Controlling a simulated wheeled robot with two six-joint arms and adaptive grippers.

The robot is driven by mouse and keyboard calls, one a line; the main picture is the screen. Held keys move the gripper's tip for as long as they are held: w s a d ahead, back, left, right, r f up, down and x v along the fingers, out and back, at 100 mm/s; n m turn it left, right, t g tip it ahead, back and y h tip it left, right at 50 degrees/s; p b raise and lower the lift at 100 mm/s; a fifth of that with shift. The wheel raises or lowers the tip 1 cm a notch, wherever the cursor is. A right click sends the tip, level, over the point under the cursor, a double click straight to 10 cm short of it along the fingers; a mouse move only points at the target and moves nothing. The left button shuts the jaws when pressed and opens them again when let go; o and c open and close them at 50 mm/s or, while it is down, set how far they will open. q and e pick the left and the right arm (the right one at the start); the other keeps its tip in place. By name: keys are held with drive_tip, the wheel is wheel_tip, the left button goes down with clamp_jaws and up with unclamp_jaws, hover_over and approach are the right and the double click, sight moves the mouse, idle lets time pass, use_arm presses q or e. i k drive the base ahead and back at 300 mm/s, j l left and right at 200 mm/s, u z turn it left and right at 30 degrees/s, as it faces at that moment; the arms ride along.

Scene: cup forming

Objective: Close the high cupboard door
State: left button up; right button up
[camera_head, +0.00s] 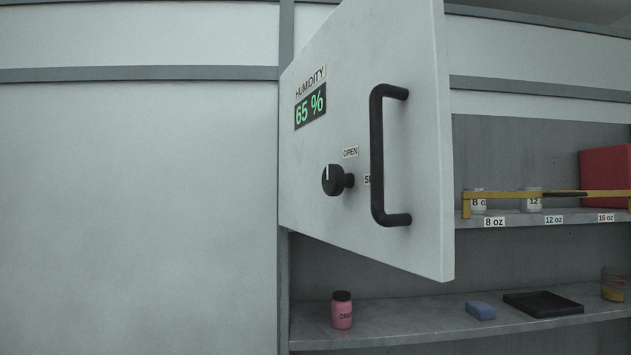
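The cupboard door (345,240) is a pale grey panel hinged on its left edge. It stands open, swung out from the cupboard toward me. It carries a black vertical bar handle (377,155) near its free right edge. A black knob (333,180) and a green humidity display reading 65 % (310,106) are on its face. The door hides part of the shelves behind it. Neither of my grippers shows in the head view.
The upper shelf (545,217) has size labels, small white cups (534,202), a yellow bar (465,204) across its front and a red box (606,176). The lower shelf (400,325) holds a pink bottle (342,312), a blue block (480,311) and a black tray (543,303).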

sight(368, 95)
drive_tip(key=k+j, duration=0.1)
drive_tip(key=j, duration=0.25)
drive_tip(key=k+j, duration=0.15)
drive_tip(key=j, duration=0.2)
drive_tip(key=k+j, duration=0.1)
drive_tip(key=j, duration=0.25)
drive_tip(key=k+j+z, duration=0.1)
drive_tip(key=j, duration=0.25)
drive_tip(key=k+j, duration=0.2)
drive_tip(key=j, duration=0.15)
drive_tip(key=k+j, duration=0.1)
drive_tip(key=j, duration=0.25)
